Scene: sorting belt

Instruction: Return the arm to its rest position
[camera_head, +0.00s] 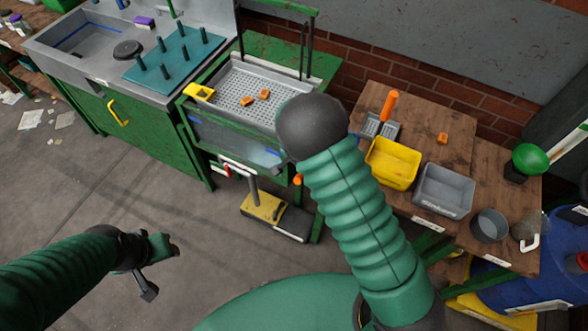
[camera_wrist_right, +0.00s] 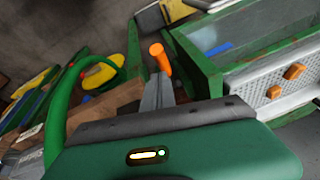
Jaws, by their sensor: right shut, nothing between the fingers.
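My right arm reaches up the middle of the head view, a green ribbed sleeve ending in a dark rounded joint. That joint hides the right gripper there. In the right wrist view, my right gripper (camera_wrist_right: 157,88) shows grey fingers shut and empty beyond its green housing. It is over the gap between the green belt stand (camera_wrist_right: 192,70) and the wooden bench (camera_wrist_right: 105,108). My left gripper (camera_head: 158,262) hangs over bare floor at the lower left of the head view. How far its fingers are apart is unclear.
A perforated tray (camera_head: 232,88) holds orange blocks (camera_head: 264,94). The bench at right carries a yellow bin (camera_head: 392,163), a grey bin (camera_head: 443,190) and an orange-handled scoop (camera_head: 389,105). A yellow-and-black floor unit (camera_head: 262,207) stands below.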

